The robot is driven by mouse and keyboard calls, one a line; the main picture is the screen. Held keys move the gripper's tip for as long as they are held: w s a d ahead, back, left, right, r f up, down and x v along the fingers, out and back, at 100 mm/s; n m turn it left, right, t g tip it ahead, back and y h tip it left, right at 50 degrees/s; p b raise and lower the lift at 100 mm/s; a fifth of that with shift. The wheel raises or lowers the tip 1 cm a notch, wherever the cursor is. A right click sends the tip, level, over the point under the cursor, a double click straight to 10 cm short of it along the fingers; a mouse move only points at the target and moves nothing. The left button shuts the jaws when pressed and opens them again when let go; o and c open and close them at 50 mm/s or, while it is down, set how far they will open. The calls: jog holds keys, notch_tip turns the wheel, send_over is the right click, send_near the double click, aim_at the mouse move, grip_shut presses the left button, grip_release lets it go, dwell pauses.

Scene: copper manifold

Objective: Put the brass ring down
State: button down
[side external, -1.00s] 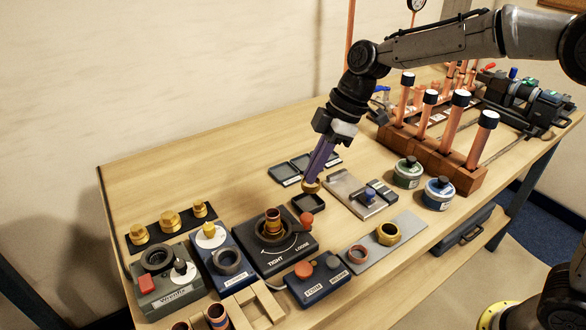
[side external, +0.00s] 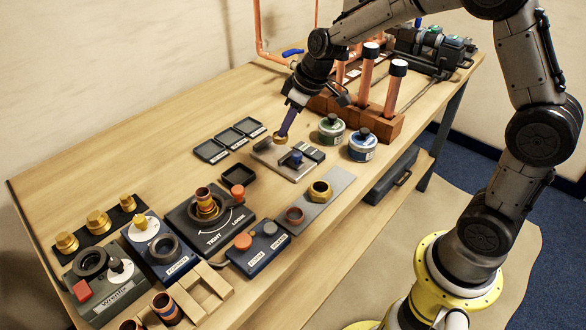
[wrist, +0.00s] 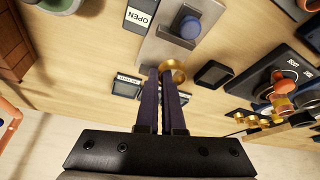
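The brass ring (side external: 281,138) is at the fingertips of my gripper (side external: 285,130), which point downward. In the wrist view the two purple fingers (wrist: 164,72) are close together, and the gold ring (wrist: 175,66) shows at their tips. The ring is over or near the back edge of the grey metal plate fixture with a blue knob (side external: 292,159). I cannot tell how high it is above the surface. A small empty black square tray (side external: 238,175) lies to the left of the plate. The ring's lower side is hidden.
Three shallow dark trays with labels (side external: 211,151) lie behind the black tray. A wooden rack with copper pipes (side external: 371,118) and two labelled tins (side external: 362,145) stand to the right. Turning fixtures (side external: 207,213) and brass fittings (side external: 98,221) fill the left front. The back-left table is bare.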

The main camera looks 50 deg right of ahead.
jog(key=shift+s+f+m, duration=0.15)
jog(key=shift+s+m, duration=0.15)
jog(key=s+a+r+n, duration=0.1)
jog(key=s+a+r, duration=0.7)
jog(key=s+r, duration=0.15)
send_near(238, 173)
jog(key=shift+w+a+r+n, duration=0.1)
jog(key=shift+w+n, duration=0.2)
jog(key=shift+w, duration=0.05)
jog(key=shift+w+f, duration=0.35)
jog(key=shift+f, duration=0.05)
jog(key=x, duration=0.3)
jog(key=shift+s+f, duration=0.15)
jog(key=shift+s, duration=0.1)
jog(key=shift+f, duration=0.35)
jog(key=shift+f, duration=0.2)
